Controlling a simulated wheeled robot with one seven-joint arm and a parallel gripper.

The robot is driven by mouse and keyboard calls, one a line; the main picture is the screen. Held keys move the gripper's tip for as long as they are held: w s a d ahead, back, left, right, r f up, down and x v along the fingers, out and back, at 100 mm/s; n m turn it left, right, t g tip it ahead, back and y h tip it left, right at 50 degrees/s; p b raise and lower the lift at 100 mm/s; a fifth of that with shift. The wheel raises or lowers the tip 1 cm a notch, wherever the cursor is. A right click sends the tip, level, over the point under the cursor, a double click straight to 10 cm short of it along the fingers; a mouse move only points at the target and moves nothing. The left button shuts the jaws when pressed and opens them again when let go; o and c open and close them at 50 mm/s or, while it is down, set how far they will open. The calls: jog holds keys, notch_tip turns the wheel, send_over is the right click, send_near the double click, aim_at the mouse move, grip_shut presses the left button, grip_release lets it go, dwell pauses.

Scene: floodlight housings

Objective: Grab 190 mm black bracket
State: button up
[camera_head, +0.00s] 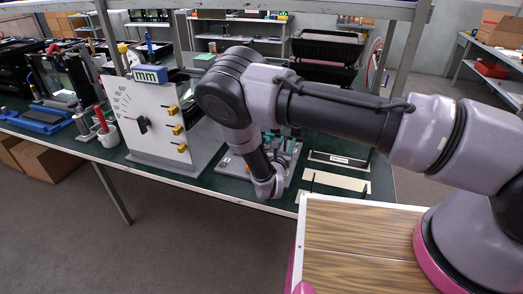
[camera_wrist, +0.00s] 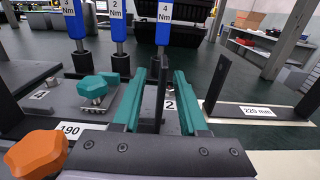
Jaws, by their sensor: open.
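My gripper (camera_wrist: 167,78) is open in the wrist view, with its two teal fingers apart. A thin black upright plate (camera_wrist: 162,95) stands between the fingers, with a small gap on each side; it looks like an upright end of a black bracket. A label reading 190 (camera_wrist: 72,129) sits just left of the gripper; the link between label and plate is partly hidden by the gripper. To the right is another black bracket (camera_wrist: 216,84) with an upright end, beside a label reading 225 mm (camera_wrist: 257,111). In the head view my arm hides most of the gripper.
An orange knob (camera_wrist: 36,155) and a teal knob (camera_wrist: 98,88) stand left of the gripper. Blue-tagged torque drivers (camera_wrist: 117,30) stand behind. In the head view, a white gauge board (camera_head: 155,118) is left of my arm, and black bins (camera_head: 325,50) are behind.

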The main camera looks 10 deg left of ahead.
jog(key=shift+w, duration=0.45)
jog(key=shift+c, duration=0.3)
grip_shut()
dwell(0.9)
